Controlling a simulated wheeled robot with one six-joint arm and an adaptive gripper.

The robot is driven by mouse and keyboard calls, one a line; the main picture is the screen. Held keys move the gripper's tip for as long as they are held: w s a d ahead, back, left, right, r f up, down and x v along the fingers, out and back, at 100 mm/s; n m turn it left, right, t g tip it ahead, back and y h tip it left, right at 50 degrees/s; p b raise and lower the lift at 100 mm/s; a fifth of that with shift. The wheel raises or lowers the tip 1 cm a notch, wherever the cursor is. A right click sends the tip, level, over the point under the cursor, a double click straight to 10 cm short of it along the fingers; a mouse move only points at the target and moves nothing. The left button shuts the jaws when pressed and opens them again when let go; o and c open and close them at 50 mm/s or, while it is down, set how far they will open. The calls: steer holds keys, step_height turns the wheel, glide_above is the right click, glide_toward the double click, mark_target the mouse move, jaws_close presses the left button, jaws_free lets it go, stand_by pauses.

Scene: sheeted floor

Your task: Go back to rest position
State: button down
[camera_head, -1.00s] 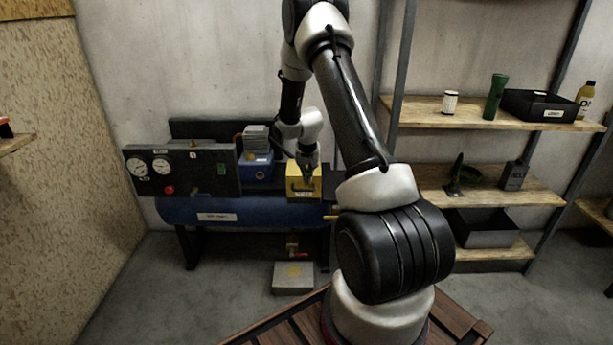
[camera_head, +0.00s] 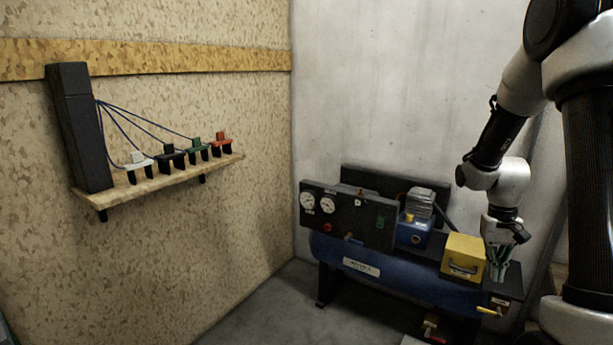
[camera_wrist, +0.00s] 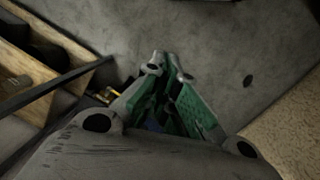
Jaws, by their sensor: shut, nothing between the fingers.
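My gripper (camera_head: 499,268) hangs pointing down at the right of the head view, beside the right side of a yellow box (camera_head: 463,257). I cannot tell whether it touches the box. The box sits on top of the blue compressor tank (camera_head: 400,278). In the wrist view my gripper (camera_wrist: 166,62) has its green-padded fingers drawn together at the tips with nothing between them.
A dark gauge panel (camera_head: 345,216) and a blue motor unit (camera_head: 413,232) stand on the compressor. A wall shelf (camera_head: 150,186) with several coloured plugs is at the left. Wooden shelving (camera_wrist: 40,75) shows in the wrist view. Floor at lower middle is clear.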

steer(key=s+a+r+n+t, duration=0.1)
steer(key=s+a+r+t, duration=0.2)
steer(key=s+r, duration=0.6)
steer(key=s+a+r+n+t, duration=0.2)
steer(key=s+a+r, duration=0.5)
steer(key=r, duration=0.5)
steer(key=s+t, duration=0.1)
steer(key=s, duration=0.1)
steer(key=shift+s+a+r+y, duration=0.3)
steer(key=shift+s+a+r, duration=0.05)
